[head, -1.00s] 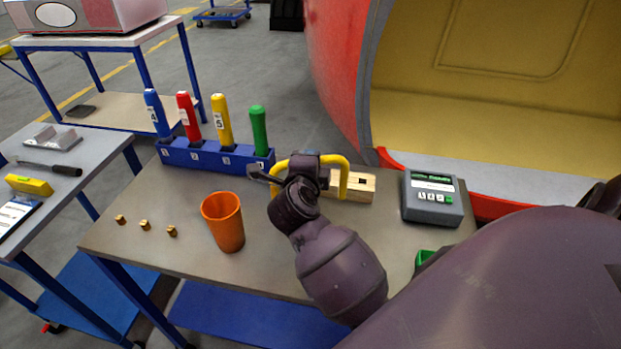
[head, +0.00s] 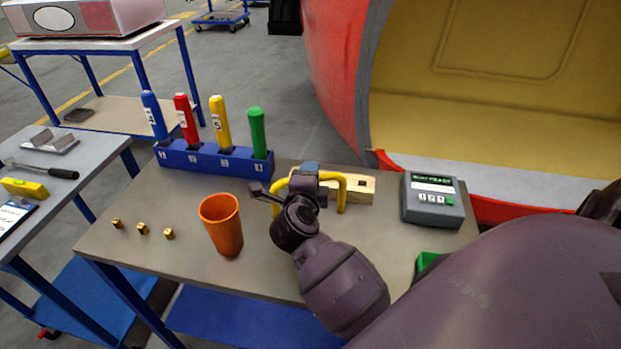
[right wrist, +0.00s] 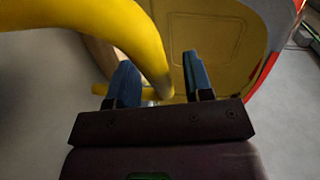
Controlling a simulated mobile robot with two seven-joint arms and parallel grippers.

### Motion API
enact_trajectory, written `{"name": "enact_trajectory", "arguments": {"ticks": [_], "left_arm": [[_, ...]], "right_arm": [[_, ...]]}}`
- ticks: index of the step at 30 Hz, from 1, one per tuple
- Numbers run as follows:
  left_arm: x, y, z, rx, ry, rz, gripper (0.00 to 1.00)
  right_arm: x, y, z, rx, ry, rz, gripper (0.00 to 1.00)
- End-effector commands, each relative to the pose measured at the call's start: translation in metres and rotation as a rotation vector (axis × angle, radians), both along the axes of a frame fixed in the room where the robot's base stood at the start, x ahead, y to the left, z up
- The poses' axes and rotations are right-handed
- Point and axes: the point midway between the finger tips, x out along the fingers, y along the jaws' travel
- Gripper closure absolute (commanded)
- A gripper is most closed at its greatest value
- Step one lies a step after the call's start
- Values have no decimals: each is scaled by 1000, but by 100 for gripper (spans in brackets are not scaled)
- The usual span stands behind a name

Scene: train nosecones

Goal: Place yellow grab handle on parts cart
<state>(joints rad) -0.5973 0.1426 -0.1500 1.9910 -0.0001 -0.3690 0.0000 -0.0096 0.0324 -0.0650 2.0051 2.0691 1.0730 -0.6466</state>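The yellow grab handle (head: 343,192) is a bent tube over the grey-brown worktable (head: 190,225), in front of a light wooden block; I cannot tell whether its ends touch the top. My right gripper (head: 284,180) is at the handle's left part, fingers apart on either side of the tube. In the right wrist view the yellow tube (right wrist: 125,35) curves down between the blue-padded fingers (right wrist: 162,85), with a gap showing beside the right finger. My left gripper is not in view. Which surface is the parts cart is not clear; a grey-topped cart (head: 85,160) stands at the left.
An orange cup (head: 222,225), several small brass pieces (head: 142,229) and a blue rack (head: 200,158) with coloured handles occupy the worktable's left. The wooden block (head: 358,187) and a grey device (head: 431,201) are at right. The red nosecone (head: 335,60) rises behind.

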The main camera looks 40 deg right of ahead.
Motion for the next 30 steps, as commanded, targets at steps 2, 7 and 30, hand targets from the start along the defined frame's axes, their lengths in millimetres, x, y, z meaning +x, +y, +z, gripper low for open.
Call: {"name": "enact_trajectory", "arguments": {"ticks": [2, 7, 30], "left_arm": [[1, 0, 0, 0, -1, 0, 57], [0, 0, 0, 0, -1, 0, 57], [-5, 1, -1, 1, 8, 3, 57]], "right_arm": [[0, 0, 0, 0, 0, 0, 54], [0, 0, 1, 1, -1, 0, 54], [-71, 81, 22, 2, 1, 1, 54]]}}
